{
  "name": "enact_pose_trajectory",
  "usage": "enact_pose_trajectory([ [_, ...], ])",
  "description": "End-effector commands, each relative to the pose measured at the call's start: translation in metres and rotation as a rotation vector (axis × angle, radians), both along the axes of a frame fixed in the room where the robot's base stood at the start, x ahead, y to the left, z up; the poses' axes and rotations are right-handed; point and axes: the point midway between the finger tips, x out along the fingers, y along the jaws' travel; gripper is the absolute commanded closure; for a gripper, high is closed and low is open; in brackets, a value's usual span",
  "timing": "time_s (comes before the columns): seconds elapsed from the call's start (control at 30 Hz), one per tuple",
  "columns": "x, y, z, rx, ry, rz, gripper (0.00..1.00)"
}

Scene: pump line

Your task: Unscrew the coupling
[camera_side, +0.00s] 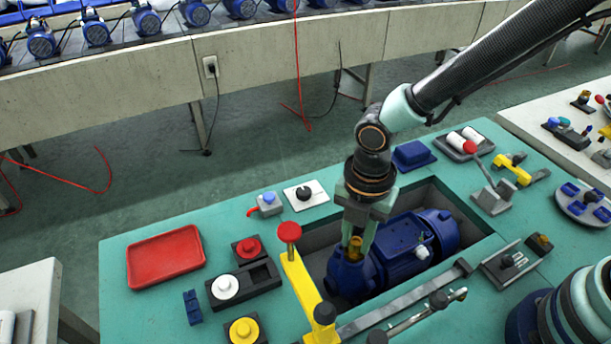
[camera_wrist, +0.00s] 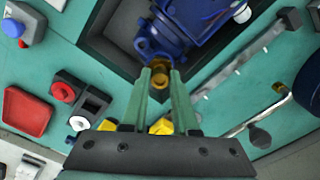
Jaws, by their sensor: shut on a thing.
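The coupling (camera_side: 355,247) is a small brass-coloured piece on top of the blue pump (camera_side: 402,247), which lies in a recess in the green bench. My gripper (camera_side: 357,236) points down over the pump, and its pale green fingers are shut on the coupling. The wrist view also shows the brass coupling (camera_wrist: 160,77) between the tips of the two fingers (camera_wrist: 160,84). The fingers hide part of the coupling's sides. I cannot tell whether its thread is still engaged in the pump.
A yellow lever with a red knob (camera_side: 289,233) stands close to the left of the pump. A metal bar (camera_side: 405,302) runs along the recess's front edge. A red tray (camera_side: 165,257) lies empty at the left. Red, white and yellow round buttons (camera_side: 243,330) stand nearby.

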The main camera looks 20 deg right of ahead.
Motion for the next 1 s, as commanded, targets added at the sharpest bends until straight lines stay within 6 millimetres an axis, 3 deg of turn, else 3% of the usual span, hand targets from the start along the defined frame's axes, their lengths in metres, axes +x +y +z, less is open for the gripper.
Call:
enact_pose_trajectory([
  [0.17,-0.0007,0.0000,-0.0002,-0.001,0.002,0.058,1.00],
  [0.6,-0.0010,0.0003,0.0002,0.000,0.002,0.562,1.00],
  [0.9,-0.0009,0.0004,0.0003,-0.001,0.002,0.612,1.00],
  [0.93,-0.0008,0.0004,0.0003,-0.001,0.002,0.611,0.65],
  [0.97,-0.0008,0.0004,0.0003,-0.001,0.001,0.611,0.55],
  [1.0,-0.0008,0.0004,0.0003,-0.001,0.001,0.611,0.55],
])
